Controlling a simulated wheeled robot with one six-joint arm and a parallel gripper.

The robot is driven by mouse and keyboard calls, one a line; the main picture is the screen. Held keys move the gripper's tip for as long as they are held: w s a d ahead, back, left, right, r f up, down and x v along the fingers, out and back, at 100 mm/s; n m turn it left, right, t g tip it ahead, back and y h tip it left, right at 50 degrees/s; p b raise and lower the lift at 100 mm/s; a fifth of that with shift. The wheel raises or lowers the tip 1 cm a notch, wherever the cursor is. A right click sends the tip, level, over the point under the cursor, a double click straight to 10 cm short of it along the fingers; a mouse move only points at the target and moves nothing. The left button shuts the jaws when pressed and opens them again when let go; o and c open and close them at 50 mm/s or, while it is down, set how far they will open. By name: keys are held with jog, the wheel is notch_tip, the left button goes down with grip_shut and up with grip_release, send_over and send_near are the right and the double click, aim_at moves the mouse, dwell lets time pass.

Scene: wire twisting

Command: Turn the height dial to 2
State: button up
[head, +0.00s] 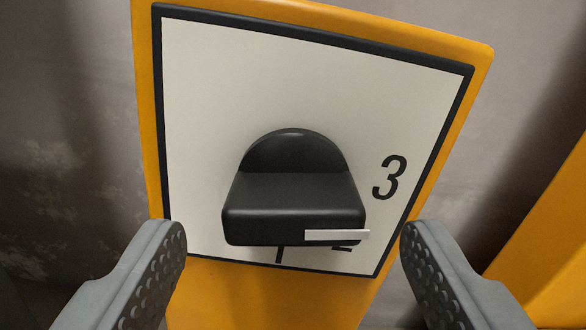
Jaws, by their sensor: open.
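The height dial (292,205) is a black knob with a rounded back and a raised bar across its front, in the middle of a white plate (220,90). A white pointer strip (337,235) lies at the right part of the bar's lower edge and reaches just past its right end. The number 3 (389,177) is to the right of the knob. The 2 (342,247) is just below the strip and mostly hidden. A partly hidden stroke, seemingly a 1, is below the knob. My gripper (292,233) is open, its grey fingers apart on either side, not touching the dial.
The plate has a black border and sits on a yellow panel (270,295). Another yellow part (545,245) stands at the right edge. A grey, stained wall or floor lies behind. Free room shows between each finger and the knob.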

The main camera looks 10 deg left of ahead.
aim_at(293, 187)
jog(key=shift+x, duration=1.1)
jog(key=c, duration=1)
jog(key=shift+m, duration=0.4)
jog(key=m, duration=0.4)
jog(key=shift+m, duration=2.5)
